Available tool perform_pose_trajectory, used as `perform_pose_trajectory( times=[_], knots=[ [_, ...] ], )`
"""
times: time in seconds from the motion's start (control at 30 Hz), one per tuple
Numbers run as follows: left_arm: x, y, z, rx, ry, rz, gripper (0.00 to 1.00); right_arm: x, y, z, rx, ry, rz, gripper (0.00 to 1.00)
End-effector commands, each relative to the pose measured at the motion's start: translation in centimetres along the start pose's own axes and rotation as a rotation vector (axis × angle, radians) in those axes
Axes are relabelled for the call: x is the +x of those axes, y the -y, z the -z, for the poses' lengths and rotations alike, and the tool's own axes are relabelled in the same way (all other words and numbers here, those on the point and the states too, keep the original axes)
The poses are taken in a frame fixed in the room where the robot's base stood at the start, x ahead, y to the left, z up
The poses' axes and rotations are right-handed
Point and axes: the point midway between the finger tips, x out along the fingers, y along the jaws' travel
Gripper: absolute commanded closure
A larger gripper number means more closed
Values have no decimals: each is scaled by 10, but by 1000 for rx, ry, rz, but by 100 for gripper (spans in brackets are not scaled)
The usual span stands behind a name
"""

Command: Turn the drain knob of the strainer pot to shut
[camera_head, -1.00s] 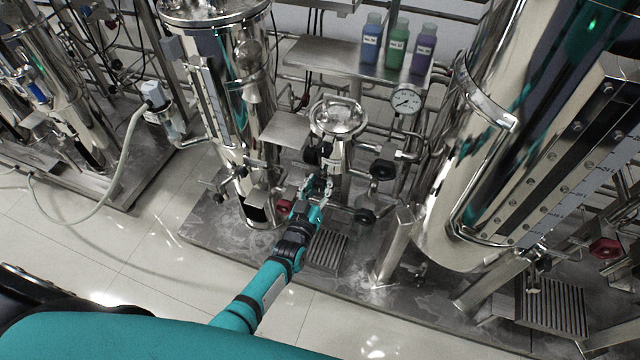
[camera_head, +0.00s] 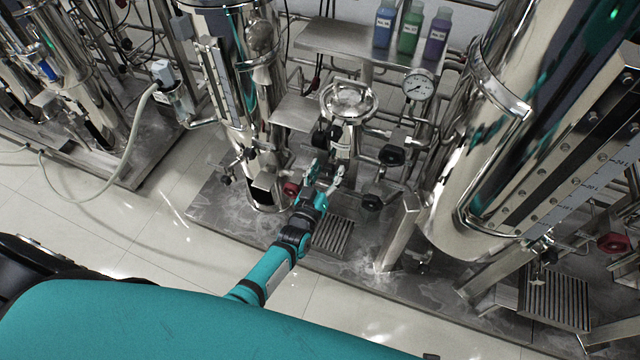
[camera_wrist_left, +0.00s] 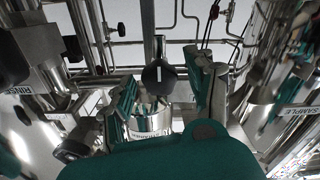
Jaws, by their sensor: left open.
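The strainer pot (camera_head: 347,100) is a small, shiny steel vessel in the middle of the skid, below the shelf. My left gripper (camera_head: 327,174) is just below and in front of it, with its fingers apart and empty. In the left wrist view, a dark round knob (camera_wrist_left: 159,77) with a white line running up and down shows between the two teal fingers. It looks like the drain knob. I cannot tell whether the fingers touch it. A labelled steel cylinder (camera_wrist_left: 150,124) shows below the knob. My right gripper is not in view.
Black handwheels (camera_head: 391,155) and a red one (camera_head: 290,188) sit close around my gripper. A gauge (camera_head: 418,85) and steel pipes are to the right. Large steel tanks (camera_head: 505,125) flank the pot. A shelf (camera_head: 335,40) holds a blue, a green and a purple bottle.

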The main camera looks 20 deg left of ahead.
Motion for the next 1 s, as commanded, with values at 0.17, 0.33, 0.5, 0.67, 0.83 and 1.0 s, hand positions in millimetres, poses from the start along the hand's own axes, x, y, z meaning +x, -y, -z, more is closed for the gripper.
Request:
perform_pose_trajectory(
  times=[0.17, 0.33, 0.5, 0.67, 0.83, 1.0],
  knots=[
    [-36, 1, -2, 0, 4, 1, 44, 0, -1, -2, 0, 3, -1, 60],
    [-73, 0, -2, 1, 5, 1, 44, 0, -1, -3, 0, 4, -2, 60],
    [-99, 0, -1, 1, 4, 1, 44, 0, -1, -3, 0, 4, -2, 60],
    [-111, 0, -1, 1, 2, 1, 44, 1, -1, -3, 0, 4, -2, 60],
    [-113, 0, 0, 1, 2, 0, 44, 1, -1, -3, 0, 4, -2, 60],
    [-112, 0, -1, 1, 2, 0, 44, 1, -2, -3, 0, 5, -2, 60]
  ],
)
